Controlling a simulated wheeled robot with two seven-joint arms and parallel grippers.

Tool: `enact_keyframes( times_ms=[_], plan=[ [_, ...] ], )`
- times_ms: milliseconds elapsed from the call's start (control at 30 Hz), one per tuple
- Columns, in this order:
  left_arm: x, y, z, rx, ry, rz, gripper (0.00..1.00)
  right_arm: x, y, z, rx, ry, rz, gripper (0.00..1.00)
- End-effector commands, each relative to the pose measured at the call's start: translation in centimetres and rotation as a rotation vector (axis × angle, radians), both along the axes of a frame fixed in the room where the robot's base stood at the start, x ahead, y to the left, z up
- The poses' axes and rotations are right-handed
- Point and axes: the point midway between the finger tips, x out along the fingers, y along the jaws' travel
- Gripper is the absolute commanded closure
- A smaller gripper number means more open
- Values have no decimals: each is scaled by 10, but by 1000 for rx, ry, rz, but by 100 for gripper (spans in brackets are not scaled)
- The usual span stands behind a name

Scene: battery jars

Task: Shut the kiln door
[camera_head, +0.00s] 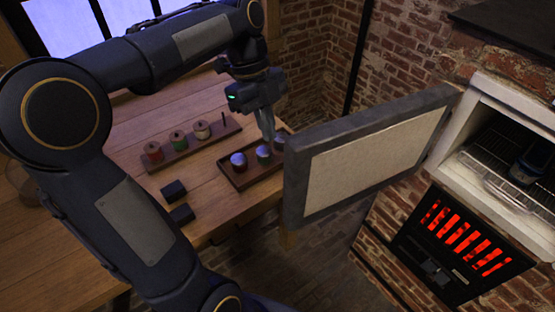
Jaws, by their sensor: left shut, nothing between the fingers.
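The kiln door (372,155) stands wide open, swung out to the left from the kiln opening, with its pale inner panel facing me. The kiln (463,134) is at the right, with a wire rack (512,178) and a dark jar-like object (533,166) inside its white chamber. My left gripper (268,136) points down over the table, left of the door's free edge and apart from it, with its fingers shut and empty. My right gripper is not in view.
A wooden tray (236,181) with several small jars sits below my left gripper. A rack of spools (193,142) and two dark blocks (175,191) are on the wooden table (130,113). A glowing red grate (466,240) is under the kiln opening.

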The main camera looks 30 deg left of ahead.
Motion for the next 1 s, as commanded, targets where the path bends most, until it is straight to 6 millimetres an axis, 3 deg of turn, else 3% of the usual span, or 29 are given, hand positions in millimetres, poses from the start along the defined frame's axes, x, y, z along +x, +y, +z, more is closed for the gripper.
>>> enact_keyframes(
  times_ms=[133, 333, 467, 833, 1000],
  plan=[
    [22, 7, 8, -34, 0, -255, 100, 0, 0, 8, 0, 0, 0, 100],
    [27, 7, 4, -54, -6, -359, 100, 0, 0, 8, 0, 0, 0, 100],
    [23, 2, -12, -53, -4, -359, 100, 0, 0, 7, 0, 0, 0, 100],
    [7, -23, -83, -54, -4, -358, 100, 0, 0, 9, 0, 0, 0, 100],
    [-7, -44, -82, -52, -8, -360, 100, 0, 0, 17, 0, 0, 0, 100]
  ],
)
